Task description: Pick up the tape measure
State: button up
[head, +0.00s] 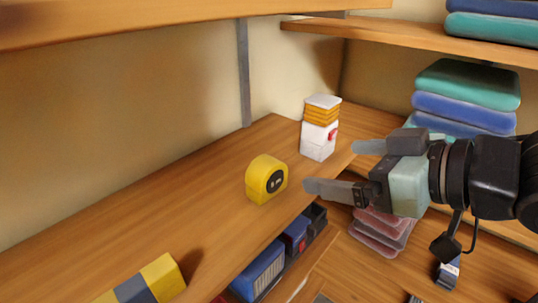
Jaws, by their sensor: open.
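The tape measure (266,179) is yellow with a dark round emblem on its side. It stands upright on the wooden shelf (150,220), near the shelf's front edge. My gripper (330,167) is to the right of the tape measure, past the shelf's front edge in the picture. Its two fingers point left and are spread apart, with nothing between them. The gripper and the tape measure do not touch.
A white and orange box (320,128) stands on the same shelf behind the tape measure. A yellow and grey block (148,284) lies at the near left. Another shelf board (180,14) runs above. Folded towels (466,92) are stacked at the right. Bare shelf lies left of the tape measure.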

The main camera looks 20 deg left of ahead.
aim_at(267, 159)
jog(key=x, duration=1.2)
jog(key=shift+s+a+r+b, duration=0.1)
jog(key=shift+b, duration=0.3)
jog(key=p+x, duration=0.1)
jog(key=x, duration=0.1)
jog(key=p+x, duration=0.1)
jog(key=x, duration=0.1)
jog(key=shift+s+a+r+p, duration=0.1)
jog(key=shift+s+a+p, duration=0.1)
jog(key=shift+s+p, duration=0.15)
jog(key=shift+w+a+f, duration=0.3)
jog(key=shift+a+f, duration=0.05)
jog(key=shift+a, duration=0.1)
jog(key=c, duration=1.3)
